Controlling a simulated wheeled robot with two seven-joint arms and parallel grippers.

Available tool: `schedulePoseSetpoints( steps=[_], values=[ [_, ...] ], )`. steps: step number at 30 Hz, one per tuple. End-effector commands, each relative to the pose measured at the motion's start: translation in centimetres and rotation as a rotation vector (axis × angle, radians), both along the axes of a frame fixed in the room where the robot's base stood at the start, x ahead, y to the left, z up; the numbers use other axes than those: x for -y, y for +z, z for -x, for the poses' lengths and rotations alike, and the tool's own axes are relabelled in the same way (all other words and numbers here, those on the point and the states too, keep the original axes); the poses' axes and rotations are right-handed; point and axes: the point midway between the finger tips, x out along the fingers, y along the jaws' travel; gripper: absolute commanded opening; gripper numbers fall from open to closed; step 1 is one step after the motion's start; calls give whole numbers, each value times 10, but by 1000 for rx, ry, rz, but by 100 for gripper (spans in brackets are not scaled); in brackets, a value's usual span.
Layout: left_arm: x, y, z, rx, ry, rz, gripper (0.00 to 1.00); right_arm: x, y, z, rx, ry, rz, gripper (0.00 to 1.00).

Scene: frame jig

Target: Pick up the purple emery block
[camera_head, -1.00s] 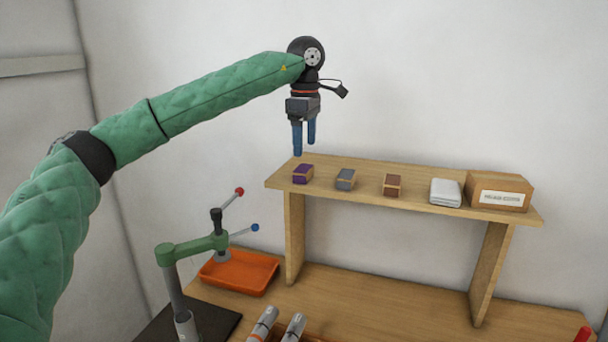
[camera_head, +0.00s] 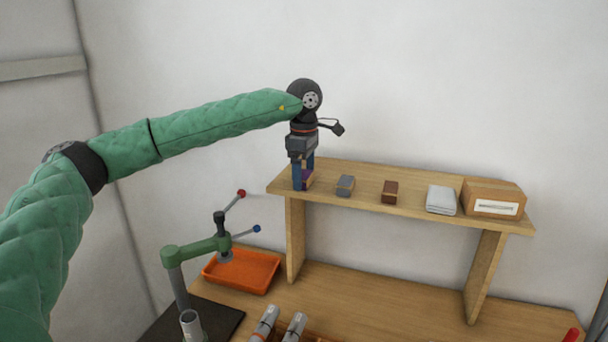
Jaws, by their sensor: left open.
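The purple emery block (camera_head: 308,179) sits at the left end of the raised wooden shelf (camera_head: 415,212). My left gripper (camera_head: 302,182) points straight down over it, with its blue fingers lowered to the block's height. The fingers are open and stand on either side of the block, partly hiding it. I cannot tell whether either finger touches it. My right gripper does not show.
To the right on the shelf are a grey block (camera_head: 345,185), a brown block (camera_head: 390,192), a folded white cloth (camera_head: 441,200) and a cardboard box (camera_head: 493,199). Below are an orange tray (camera_head: 241,288) and a green jig arm (camera_head: 197,247) with red and blue knobs.

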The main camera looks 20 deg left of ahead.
Motion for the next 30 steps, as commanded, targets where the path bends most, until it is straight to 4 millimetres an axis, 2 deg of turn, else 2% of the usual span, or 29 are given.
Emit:
schedulePoseSetpoints(
  steps=[3, 11, 18, 30],
  values=[
    [0, -4, 0, 0, 0, -1, 82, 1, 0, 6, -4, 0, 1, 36],
    [0, -5, 0, 0, 0, -1, 80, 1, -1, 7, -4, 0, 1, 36],
    [0, -5, 0, 0, 0, -1, 35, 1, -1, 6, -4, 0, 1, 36],
    [0, -1, 0, 1, 0, 0, 35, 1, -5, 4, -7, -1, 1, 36]
  ],
)
